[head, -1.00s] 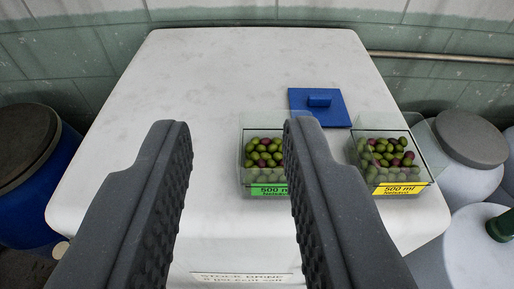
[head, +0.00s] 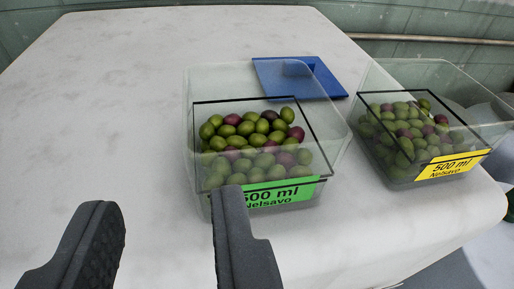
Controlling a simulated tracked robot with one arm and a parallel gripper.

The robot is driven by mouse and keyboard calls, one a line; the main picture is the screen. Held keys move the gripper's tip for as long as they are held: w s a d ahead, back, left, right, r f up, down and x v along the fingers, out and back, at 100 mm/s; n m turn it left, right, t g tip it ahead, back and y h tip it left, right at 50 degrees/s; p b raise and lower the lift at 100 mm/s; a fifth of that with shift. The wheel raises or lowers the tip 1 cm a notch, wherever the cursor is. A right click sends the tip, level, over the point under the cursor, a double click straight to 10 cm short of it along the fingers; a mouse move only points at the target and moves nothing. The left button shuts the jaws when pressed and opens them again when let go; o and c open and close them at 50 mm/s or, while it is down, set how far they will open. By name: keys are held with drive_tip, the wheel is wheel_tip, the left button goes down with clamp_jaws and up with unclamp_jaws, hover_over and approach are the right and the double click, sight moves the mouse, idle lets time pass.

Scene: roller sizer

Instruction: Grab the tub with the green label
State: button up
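The tub with the green label (head: 262,160) is a clear square box of green and purple olives on the white table top. Its green label (head: 283,194) reads 500 ml and faces me. My gripper (head: 170,215) is open and empty. Its right finger overlaps the tub's lower left front corner in the picture and hides part of the label. Its left finger is over bare table, left of the tub. I cannot tell whether the right finger touches the tub.
A similar clear tub with a yellow label (head: 415,135) stands to the right, near the table's right edge. A blue lid (head: 325,78) lies behind the two tubs. The white table top (head: 100,110) is clear on the left.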

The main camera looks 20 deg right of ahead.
sight(185, 112)
drive_tip(key=shift+p+x, duration=0.55)
drive_tip(key=shift+x, duration=3.3)
drive_tip(key=shift+p+x, duration=0.65)
drive_tip(key=shift+x, duration=2)
drive_tip(key=shift+s+d+f, duration=0.1)
clamp_jaws()
